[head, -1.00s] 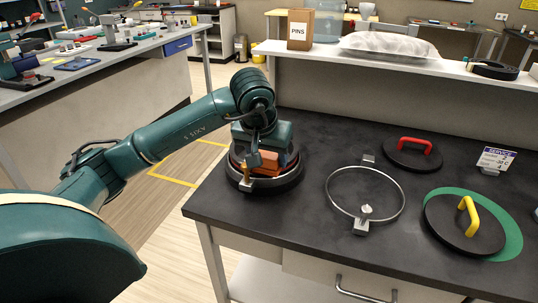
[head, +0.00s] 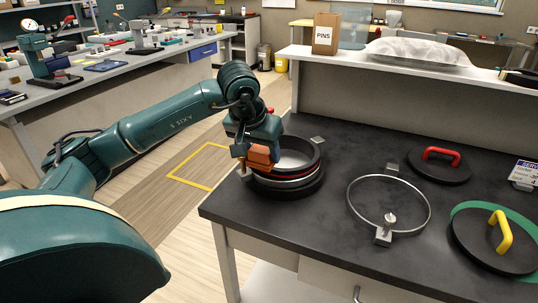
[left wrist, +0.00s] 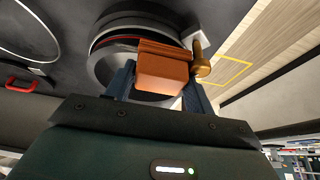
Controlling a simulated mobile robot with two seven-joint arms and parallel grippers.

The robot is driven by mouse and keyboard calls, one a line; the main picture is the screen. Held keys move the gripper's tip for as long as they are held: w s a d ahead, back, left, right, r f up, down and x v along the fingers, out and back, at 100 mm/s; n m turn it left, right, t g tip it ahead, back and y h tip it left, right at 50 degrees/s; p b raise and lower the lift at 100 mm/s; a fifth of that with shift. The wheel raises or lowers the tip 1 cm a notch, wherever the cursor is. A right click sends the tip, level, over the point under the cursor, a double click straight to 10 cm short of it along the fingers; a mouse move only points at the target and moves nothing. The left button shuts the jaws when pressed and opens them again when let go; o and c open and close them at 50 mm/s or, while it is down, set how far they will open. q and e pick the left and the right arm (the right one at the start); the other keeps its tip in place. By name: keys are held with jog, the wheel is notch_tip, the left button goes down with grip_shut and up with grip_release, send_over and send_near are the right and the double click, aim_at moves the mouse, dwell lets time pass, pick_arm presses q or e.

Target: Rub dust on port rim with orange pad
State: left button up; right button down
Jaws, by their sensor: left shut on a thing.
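The orange pad (head: 260,155) is held between the fingers of my left gripper (head: 256,152). It also shows in the left wrist view (left wrist: 163,72), with a finger on either side. The port (head: 295,189) is a round black ring with a red band and a pale inside, on the dark bench. The pad is at the left side of the port's rim (head: 318,160), beside a small metal latch. I cannot tell whether it touches the rim. The pad and gripper hide that part of the rim, and no dust can be made out. My right gripper is not in view.
A loose metal clamp ring (head: 428,208) lies right of the port. Further right are a black lid with a red handle (head: 440,172) and one with a yellow handle (head: 482,247). A shelf (head: 345,61) with a PINS box (head: 326,34) runs behind.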

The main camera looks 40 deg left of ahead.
pick_arm(q)
jog(key=shift+s+a+f, duration=0.25)
jog(key=shift+a+f, duration=0.05)
jog(key=shift+a, duration=0.4)
jog(key=shift+r, duration=0.15)
jog(key=shift+w+d+p, duration=0.15)
jog(key=shift+d+p, duration=0.4)
jog(key=shift+d, duration=0.05)
jog(key=shift+d+p, duration=0.3)
jog(key=shift+d, duration=0.4)
jog(key=shift+w+d+r+p, duration=0.15)
jog(key=shift+w+d+p, duration=0.1)
jog(key=shift+d, duration=0.6)
jog(key=shift+w+d+r+p, duration=0.1)
jog(key=shift+w+d+p, duration=0.1)
jog(key=shift+d, duration=0.6)
jog(key=shift+w+d, duration=0.2)
jog(key=shift+d, duration=0.4)
jog(key=shift+w+d, duration=0.15)
jog(key=shift+d, duration=0.45)
